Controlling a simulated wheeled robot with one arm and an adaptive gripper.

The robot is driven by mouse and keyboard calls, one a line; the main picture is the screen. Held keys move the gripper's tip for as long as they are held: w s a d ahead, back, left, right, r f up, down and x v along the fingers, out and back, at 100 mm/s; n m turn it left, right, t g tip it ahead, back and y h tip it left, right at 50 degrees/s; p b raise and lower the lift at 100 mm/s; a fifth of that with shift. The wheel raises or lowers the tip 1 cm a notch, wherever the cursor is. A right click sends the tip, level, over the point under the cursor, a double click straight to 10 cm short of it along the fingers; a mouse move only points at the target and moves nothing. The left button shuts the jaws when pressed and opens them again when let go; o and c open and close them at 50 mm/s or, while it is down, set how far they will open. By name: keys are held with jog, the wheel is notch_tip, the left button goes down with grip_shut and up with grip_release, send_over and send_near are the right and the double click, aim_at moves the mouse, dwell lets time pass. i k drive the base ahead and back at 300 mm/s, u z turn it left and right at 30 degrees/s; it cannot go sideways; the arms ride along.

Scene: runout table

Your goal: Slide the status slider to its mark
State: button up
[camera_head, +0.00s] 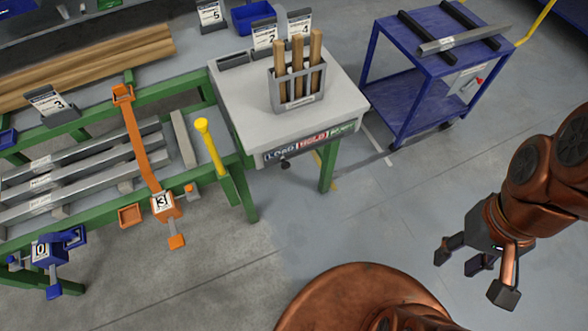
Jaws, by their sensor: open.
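A status strip (310,140) runs along the front edge of the light grey table. It has a blue LOAD field at the left, a red HOLD field in the middle and a green field at the right, whose word is hard to read. A small dark slider knob (285,163) sits just below the strip, under the LOAD field. My gripper (472,275) is at the lower right, open and empty, with its fingers spread. It is well to the right of the strip, apart from the slider and the table.
A grey holder (296,103) with wooden sticks stands on the table (240,108). A yellow-capped post (210,147) stands left of the strip. A green rack with metal bars and an orange clamp (163,205) is at the left. A blue cart (415,60) stands behind right. Floor before the strip is clear.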

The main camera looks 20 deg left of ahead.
aim_at(285, 164)
jog(key=u, duration=0.05)
jog(key=k, duration=1.05)
jog(key=u, duration=1.65)
